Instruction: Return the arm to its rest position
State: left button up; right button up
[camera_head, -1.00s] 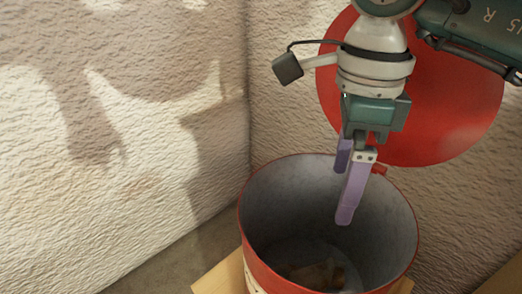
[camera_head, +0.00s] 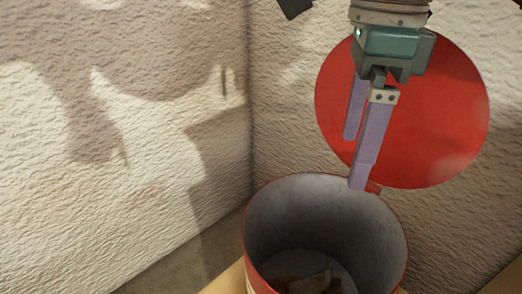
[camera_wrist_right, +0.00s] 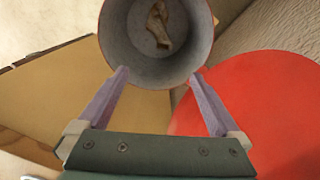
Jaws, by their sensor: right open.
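My right gripper (camera_head: 355,162) hangs from the top of the head view with its two purple fingers pointing down. It is open and empty, with its tips near the rim of a red bin (camera_head: 257,225). In the right wrist view the open fingers of the right gripper (camera_wrist_right: 160,80) are wide apart, and the bin (camera_wrist_right: 117,35) shows beyond them. Something brown (camera_wrist_right: 158,25) lies at the bottom of the bin; it also shows in the head view (camera_head: 312,282). My left gripper is not in view.
A round red lid (camera_head: 440,120) stands raised behind the bin and the gripper. The bin stands on a wooden surface (camera_head: 228,280). Rough pale walls (camera_head: 120,190) meet in a corner behind the bin.

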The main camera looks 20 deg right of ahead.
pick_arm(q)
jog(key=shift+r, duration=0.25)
pick_arm(e)
notch_tip(320, 180, up, 2)
jog(key=shift+r, duration=0.25)
